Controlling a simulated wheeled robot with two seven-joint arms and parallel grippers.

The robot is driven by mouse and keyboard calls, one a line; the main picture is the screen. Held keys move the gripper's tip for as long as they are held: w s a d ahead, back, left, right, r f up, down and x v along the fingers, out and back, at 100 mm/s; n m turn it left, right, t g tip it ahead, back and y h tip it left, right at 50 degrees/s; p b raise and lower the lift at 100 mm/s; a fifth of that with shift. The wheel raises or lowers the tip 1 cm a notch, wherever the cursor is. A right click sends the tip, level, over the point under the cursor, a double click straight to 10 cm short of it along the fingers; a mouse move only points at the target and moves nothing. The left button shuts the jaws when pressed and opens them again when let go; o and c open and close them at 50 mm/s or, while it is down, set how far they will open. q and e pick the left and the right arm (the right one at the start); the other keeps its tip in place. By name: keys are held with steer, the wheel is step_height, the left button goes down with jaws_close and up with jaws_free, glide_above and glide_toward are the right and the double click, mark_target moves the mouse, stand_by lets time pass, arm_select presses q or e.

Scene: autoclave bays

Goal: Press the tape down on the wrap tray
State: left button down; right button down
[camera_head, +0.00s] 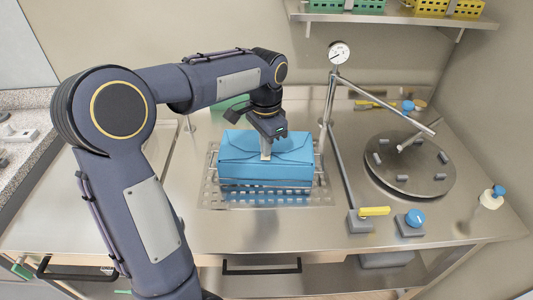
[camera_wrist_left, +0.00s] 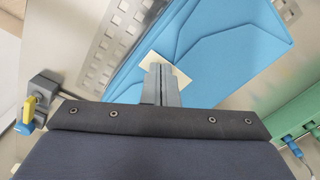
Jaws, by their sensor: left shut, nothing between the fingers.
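A blue wrapped pack (camera_head: 265,172) sits on a perforated metal wrap tray (camera_head: 208,190) in the middle of the steel counter. Its folded flaps show on top in the left wrist view (camera_wrist_left: 235,50). A pale piece of tape (camera_wrist_left: 181,77) lies at the flap's point, partly hidden behind the fingers. My left gripper (camera_head: 266,154) is shut and empty, pointing down at the top of the pack. In the left wrist view its closed fingertips (camera_wrist_left: 161,70) overlap the tape; they appear to touch it. My right gripper is not in view.
A metal stand with a dial gauge (camera_head: 339,53) rises just right of the tray. A round plate with several grey pegs (camera_head: 410,165) is farther right. A blue knob (camera_head: 415,217) and a yellow lever (camera_head: 375,211) are at the front right. Counter left of the tray is mostly clear.

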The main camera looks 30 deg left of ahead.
arm_select(q)
step_height(320, 180, up, 8)
steer(key=p, duration=0.6)
steer(key=shift+p, duration=0.35)
steer(key=shift+f, duration=0.15)
steer(key=shift+s, duration=0.1)
steer(key=s+d+f+n+t+h, duration=0.1)
steer(key=s+d+n+t+h, duration=0.1)
steer(key=s, duration=0.9)
steer(key=s+d+f+n+t+h, duration=0.1)
steer(key=s+d+n+t, duration=0.2)
steer(key=s, duration=0.8)
steer(key=shift+d+f+n+t+h, duration=0.2)
steer(key=shift+d+n+t+h, duration=0.15)
steer(key=shift+d+n, duration=0.85)
steer(key=shift+w+a+r, duration=0.1)
steer(key=shift+r, duration=0.05)
